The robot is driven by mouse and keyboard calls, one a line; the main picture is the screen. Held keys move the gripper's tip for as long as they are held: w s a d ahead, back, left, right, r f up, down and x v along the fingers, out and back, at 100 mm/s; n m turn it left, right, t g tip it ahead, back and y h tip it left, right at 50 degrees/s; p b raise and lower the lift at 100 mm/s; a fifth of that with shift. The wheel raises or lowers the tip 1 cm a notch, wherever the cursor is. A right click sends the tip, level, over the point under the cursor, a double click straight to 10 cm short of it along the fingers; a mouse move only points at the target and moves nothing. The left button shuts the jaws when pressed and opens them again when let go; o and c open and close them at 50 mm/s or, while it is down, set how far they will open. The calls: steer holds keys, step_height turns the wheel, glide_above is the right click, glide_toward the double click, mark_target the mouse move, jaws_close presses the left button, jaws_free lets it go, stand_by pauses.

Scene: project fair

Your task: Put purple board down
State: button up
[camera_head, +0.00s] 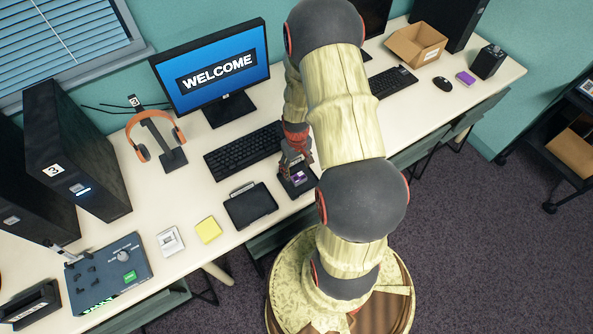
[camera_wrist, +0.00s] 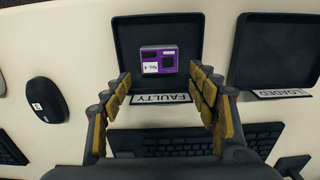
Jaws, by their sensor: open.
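The purple board (camera_wrist: 159,60), a small piece with a white label and dark parts, lies in the black tray labelled FAULTY (camera_wrist: 187,28). In the head view the board (camera_head: 300,175) shows below my gripper (camera_head: 294,164), partly covered by it. In the wrist view my gripper (camera_wrist: 161,82) is open, with a finger to each side and clear gaps to the board. The board lies just beyond the fingertips in the picture, not clamped. The tray's lower part is partly hidden by the fingers.
An empty black tray labelled LOADED (camera_wrist: 275,50) stands beside it. A keyboard (camera_head: 243,150) and monitor (camera_head: 212,70) stand behind. A mouse (camera_wrist: 46,100) lies to one side. Another purple piece (camera_head: 465,78) lies farther right on the desk, near a cardboard box (camera_head: 416,44).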

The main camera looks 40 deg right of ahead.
step_height(320, 180, up, 8)
steer(key=p, duration=0.2)
step_height(320, 180, up, 13)
steer(key=t, duration=0.1)
glide_above(296, 174)
steer(key=w+a, duration=0.3)
steer(key=a, duration=0.2)
steer(key=a+r+n+t, duration=0.1)
steer(key=a+r+t, duration=0.1)
steer(key=a+r, duration=0.65)
steer(key=s+a+r+t, duration=0.1)
steer(key=s+a+r, duration=0.3)
steer(key=s+r, duration=0.2)
steer(key=s+a+r+n+t, duration=0.1)
steer(key=s+a+r, duration=0.4)
steer(key=r, duration=0.3)
steer(key=shift+s+a+r+n+t, duration=0.2)
steer(key=shift+s+n+t, duration=0.1)
steer(key=shift+s, duration=0.3)
steer(key=shift+f+b, duration=0.1)
steer(key=shift+b, duration=0.2)
step_height(296, 174, down, 3)
steer(key=b, duration=0.2)
steer(key=shift+b, duration=0.35)
